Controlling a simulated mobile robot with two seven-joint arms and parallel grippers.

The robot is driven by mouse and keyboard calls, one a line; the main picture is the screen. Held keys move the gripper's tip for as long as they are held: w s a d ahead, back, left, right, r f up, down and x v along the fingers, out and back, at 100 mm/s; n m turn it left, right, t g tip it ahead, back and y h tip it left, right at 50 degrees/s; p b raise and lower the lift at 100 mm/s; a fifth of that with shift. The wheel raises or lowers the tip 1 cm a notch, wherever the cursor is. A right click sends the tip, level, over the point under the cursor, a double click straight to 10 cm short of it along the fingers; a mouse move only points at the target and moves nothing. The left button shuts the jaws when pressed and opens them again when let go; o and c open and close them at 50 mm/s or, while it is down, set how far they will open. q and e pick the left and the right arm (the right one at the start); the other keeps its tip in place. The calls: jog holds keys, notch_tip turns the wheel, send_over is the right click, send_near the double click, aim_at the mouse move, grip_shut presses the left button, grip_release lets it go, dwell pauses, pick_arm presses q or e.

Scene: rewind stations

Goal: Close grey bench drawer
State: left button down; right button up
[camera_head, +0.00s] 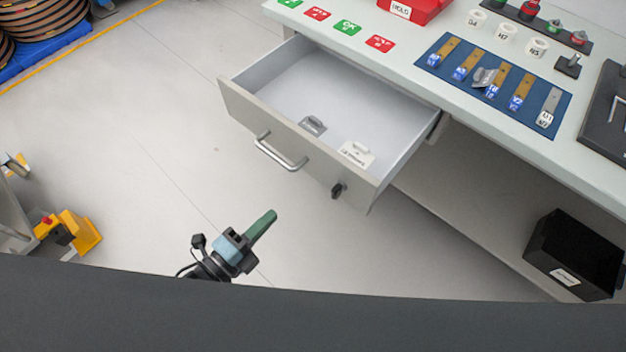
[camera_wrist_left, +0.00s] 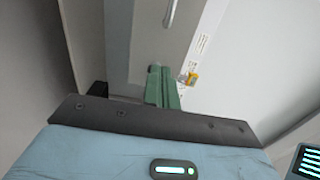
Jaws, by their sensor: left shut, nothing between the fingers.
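The grey bench drawer (camera_head: 300,145) is pulled well out from under the bench top. Its front carries a bar handle (camera_head: 280,152) and a dark lock or knob (camera_head: 338,190). Two small labelled items lie inside, a grey one (camera_head: 312,125) and a white one (camera_head: 356,154). My left gripper (camera_head: 268,220) has green fingers, shut and empty, in front of the drawer and apart from it in the head view. In the left wrist view its fingers (camera_wrist_left: 162,88) point toward a grey panel with a bar handle (camera_wrist_left: 171,12). My right gripper is not in view.
The bench top (camera_head: 470,105) holds a blue mat with several tagged strips, coloured cards and a red box (camera_head: 415,8). A black bin (camera_head: 573,255) sits below at the right. A yellow item (camera_head: 75,232) stands at the left. Floor left of the drawer is clear.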

aim_at(319, 168)
pick_arm(q)
jog(key=x, duration=1.3)
jog(key=shift+w+d, duration=0.25)
jog(key=shift+w, duration=0.1)
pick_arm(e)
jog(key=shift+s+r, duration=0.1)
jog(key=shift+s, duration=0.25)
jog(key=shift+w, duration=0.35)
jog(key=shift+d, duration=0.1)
